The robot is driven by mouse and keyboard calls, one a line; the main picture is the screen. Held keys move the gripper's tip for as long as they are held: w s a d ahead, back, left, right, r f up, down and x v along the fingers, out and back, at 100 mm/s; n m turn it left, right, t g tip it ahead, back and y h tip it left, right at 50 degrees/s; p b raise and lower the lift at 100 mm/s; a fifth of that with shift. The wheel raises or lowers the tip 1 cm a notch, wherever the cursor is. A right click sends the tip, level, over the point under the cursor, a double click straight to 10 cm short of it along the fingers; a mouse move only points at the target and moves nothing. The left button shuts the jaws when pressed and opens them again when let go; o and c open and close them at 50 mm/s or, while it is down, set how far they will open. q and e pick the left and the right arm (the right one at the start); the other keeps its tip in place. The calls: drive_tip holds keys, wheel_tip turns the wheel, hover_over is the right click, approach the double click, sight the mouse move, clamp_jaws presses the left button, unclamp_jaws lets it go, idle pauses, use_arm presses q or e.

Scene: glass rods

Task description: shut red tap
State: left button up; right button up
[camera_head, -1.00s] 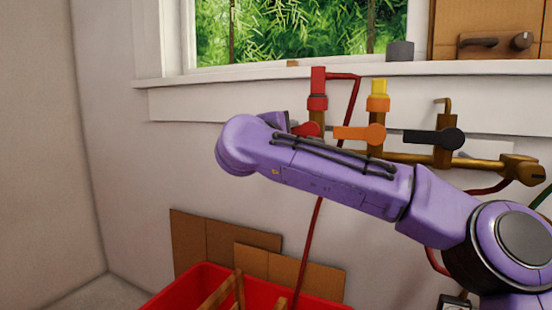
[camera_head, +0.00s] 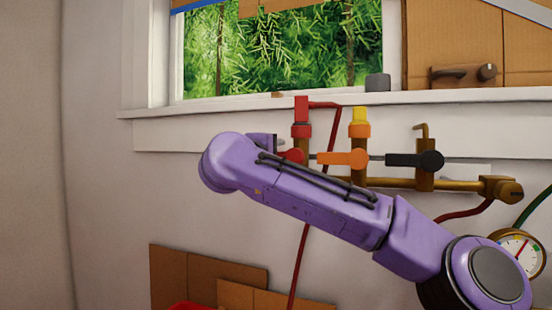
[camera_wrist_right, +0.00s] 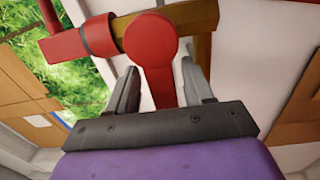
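The red tap has a red collar and outlet (camera_head: 301,112) on an upright brass pipe on the wall. Its red handle (camera_head: 291,156) is partly hidden behind my right arm. In the right wrist view the handle (camera_wrist_right: 157,62) has a round hub on the brass pipe (camera_wrist_right: 190,17), and its lever lies across the pipe's line, pointing into my gripper. My right gripper (camera_wrist_right: 160,76) is open, with one finger on each side of the lever and narrow gaps visible. In the head view only part of this gripper (camera_head: 262,143) shows. My left gripper is not seen.
To the right stand an orange-handled tap (camera_head: 343,158) with a yellow top and a black-handled tap (camera_head: 415,160), joined by a brass pipe (camera_head: 455,185). A red hose (camera_head: 304,255) hangs down the wall. A gauge (camera_head: 519,250), window sill (camera_head: 240,104) and cardboard (camera_head: 205,277) are nearby.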

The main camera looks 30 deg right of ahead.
drive_tip(key=shift+a, duration=0.1)
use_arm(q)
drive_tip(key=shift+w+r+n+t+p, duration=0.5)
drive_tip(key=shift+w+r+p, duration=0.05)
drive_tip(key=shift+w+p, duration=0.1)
use_arm(e)
drive_tip(key=v, duration=1)
drive_tip(key=shift+s+a, duration=0.15)
